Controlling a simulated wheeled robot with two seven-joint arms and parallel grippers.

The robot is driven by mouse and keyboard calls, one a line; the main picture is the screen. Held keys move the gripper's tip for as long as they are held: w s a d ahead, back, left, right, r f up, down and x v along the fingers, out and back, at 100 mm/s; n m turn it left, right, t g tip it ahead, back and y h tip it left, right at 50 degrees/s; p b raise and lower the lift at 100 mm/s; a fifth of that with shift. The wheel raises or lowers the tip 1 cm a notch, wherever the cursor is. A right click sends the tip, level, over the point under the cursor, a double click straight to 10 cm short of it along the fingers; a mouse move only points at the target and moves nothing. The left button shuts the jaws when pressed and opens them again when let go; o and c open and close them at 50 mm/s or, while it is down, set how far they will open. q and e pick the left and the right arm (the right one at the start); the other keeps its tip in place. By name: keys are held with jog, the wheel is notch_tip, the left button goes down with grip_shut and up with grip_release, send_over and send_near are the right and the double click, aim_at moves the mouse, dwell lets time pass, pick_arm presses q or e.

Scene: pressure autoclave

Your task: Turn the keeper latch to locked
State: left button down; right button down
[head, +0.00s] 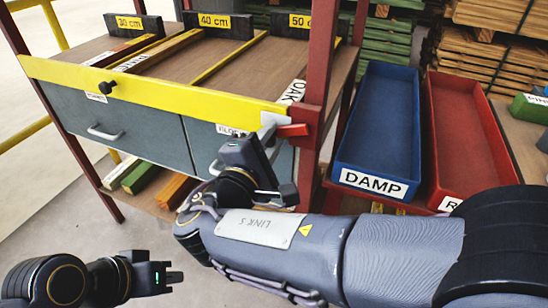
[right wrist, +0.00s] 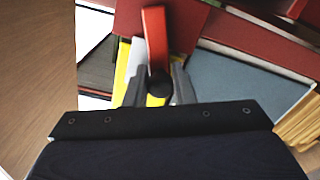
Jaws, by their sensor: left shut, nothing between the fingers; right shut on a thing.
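The keeper latch (head: 292,130) is a red lever at the right end of the yellow bar (head: 160,90), beside the red post. In the right wrist view the red lever (right wrist: 155,38) runs up from a black knob (right wrist: 160,86). My right gripper (head: 268,139) is at the latch; in its wrist view its two grey fingers (right wrist: 157,92) sit on either side of the knob and are shut on it. A pale metal bracket (head: 273,119) shows beside the lever. My left gripper (head: 175,276) is shut and empty, low at the left, away from the latch.
The yellow bar crosses the front of a rack shelf with wood strips and a second black knob (head: 107,87). Grey drawers (head: 130,125) are below. A blue DAMP bin (head: 375,125) and a red bin (head: 465,135) stand right of the red post (head: 322,70).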

jog(key=m+b, duration=0.1)
jog(key=r+m+b, duration=0.1)
jog(key=m, duration=0.1)
jog(key=shift+a+b, duration=0.15)
jog(key=shift+b, duration=0.2)
jog(key=shift+r+m+b, duration=0.4)
jog(key=shift+m+b, duration=0.15)
jog(key=shift+m, duration=0.15)
jog(key=shift+r, duration=0.15)
jog(key=c, duration=1.3)
grip_release()
jog(key=p+v, duration=0.1)
jog(key=v, duration=0.6)
jog(key=shift+s+a, duration=0.15)
jog(key=shift+s, duration=0.15)
